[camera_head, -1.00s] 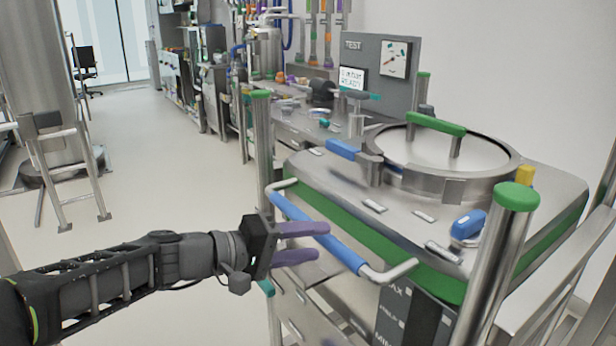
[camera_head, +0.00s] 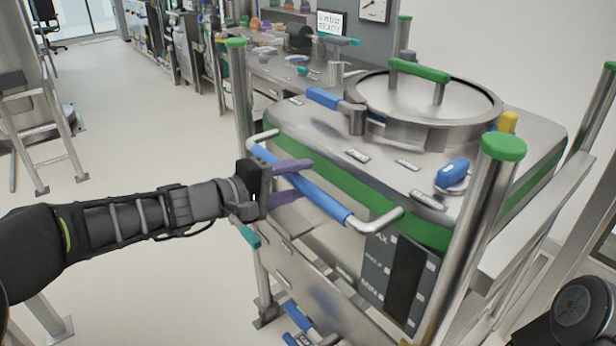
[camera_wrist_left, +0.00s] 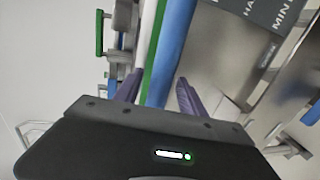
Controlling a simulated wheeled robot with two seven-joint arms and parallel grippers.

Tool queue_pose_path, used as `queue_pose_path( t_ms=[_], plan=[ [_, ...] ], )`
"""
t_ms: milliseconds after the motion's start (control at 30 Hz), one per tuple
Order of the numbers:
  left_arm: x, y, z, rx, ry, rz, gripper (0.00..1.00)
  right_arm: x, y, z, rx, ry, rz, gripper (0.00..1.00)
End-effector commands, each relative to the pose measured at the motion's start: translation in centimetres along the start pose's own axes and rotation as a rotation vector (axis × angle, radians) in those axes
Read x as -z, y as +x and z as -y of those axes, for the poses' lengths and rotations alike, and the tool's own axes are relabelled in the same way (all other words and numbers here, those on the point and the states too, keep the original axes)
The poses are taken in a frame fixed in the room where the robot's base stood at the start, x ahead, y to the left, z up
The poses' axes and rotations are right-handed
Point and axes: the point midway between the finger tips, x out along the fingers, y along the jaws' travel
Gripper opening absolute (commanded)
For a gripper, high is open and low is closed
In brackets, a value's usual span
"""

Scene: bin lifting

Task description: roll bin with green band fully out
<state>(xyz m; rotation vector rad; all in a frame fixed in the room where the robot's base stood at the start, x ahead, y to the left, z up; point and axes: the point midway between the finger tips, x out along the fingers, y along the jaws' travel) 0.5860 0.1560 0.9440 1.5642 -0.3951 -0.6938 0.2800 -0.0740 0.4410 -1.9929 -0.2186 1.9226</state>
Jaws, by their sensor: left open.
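The steel bin with the green band (camera_head: 345,172) stands in a steel frame in the head view. Its round lid (camera_head: 430,98) with a green handle is on top. A blue bar handle (camera_head: 312,197) runs along its front side. My left gripper (camera_head: 306,180) is open at this handle, with one purple finger above the bar and one below it. In the left wrist view the blue bar (camera_wrist_left: 172,50) passes between the two purple fingers (camera_wrist_left: 158,92). Whether the fingers touch the bar is unclear. My right gripper is not in view.
Steel posts with green caps (camera_head: 503,147) stand at the frame's corners. A bench with equipment (camera_head: 275,70) lies behind the bin. A stepladder (camera_head: 38,130) stands at the far left. The floor (camera_head: 130,130) left of the bin is clear.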

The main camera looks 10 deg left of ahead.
Motion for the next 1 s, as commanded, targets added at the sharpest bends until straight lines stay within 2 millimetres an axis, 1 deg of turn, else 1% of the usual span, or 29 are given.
queue_pose_path(
  t_ms=[33,100,200,333,533,1000],
  plan=[
    [-0.1,0.8,0.0,0.0,-0.002,0.003,0.48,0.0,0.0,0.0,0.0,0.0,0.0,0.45],
    [-0.1,1.7,0.0,0.0,0.0,0.003,0.48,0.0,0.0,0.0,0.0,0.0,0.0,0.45],
    [-0.1,2.6,0.0,0.0,-0.001,0.002,0.48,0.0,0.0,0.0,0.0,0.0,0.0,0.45],
    [0.0,2.9,0.0,0.0,0.0,0.0,0.48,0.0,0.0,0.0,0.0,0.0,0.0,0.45],
    [0.0,2.9,0.0,0.0,0.0,0.0,0.47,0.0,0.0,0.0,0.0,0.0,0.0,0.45],
    [0.0,2.8,0.0,0.0,0.0,0.001,0.08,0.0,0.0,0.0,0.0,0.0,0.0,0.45]
  ],
)
